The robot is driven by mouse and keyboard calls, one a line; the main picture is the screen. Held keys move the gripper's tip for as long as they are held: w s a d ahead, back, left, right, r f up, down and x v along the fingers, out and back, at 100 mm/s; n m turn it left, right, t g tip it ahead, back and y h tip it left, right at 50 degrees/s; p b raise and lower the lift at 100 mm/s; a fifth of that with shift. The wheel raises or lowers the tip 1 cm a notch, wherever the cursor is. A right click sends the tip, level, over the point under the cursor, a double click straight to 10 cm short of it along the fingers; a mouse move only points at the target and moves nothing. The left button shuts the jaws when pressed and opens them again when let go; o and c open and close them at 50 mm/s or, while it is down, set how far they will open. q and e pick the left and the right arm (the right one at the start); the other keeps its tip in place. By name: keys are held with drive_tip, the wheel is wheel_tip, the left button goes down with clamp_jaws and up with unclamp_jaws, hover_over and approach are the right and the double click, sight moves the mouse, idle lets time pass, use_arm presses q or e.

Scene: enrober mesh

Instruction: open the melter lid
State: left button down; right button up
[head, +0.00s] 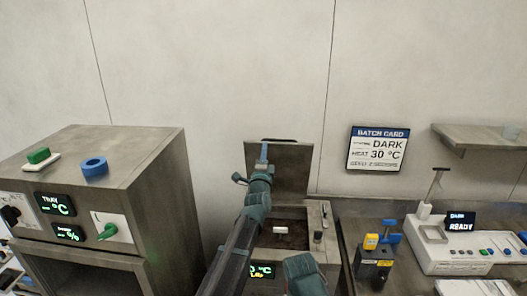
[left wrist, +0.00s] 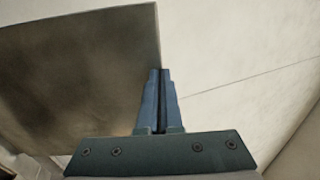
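The melter lid (head: 291,170) is a brown-grey metal plate standing raised, close to upright, at the back of the melter (head: 318,236). A dark handle shows at its top edge. The melter's opening below is uncovered, with dark brown contents and a small white block inside. My left gripper (head: 263,157) is at the lid's upper left part. In the left wrist view its blue fingers (left wrist: 159,75) are together with nothing seen between them, beside the edge of the lid (left wrist: 75,75). I cannot tell whether they touch it.
A metal cabinet (head: 185,195) with displays and knobs stands on the left, a green block and blue ring on top. On the right are a yellow-and-blue device (head: 374,262), a white READY station (head: 458,250) and a wall shelf (head: 480,138). A batch card (head: 377,149) hangs on the wall.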

use_arm(q)
drive_tip(key=shift+x, duration=1.35)
drive_tip(key=shift+s, duration=0.1)
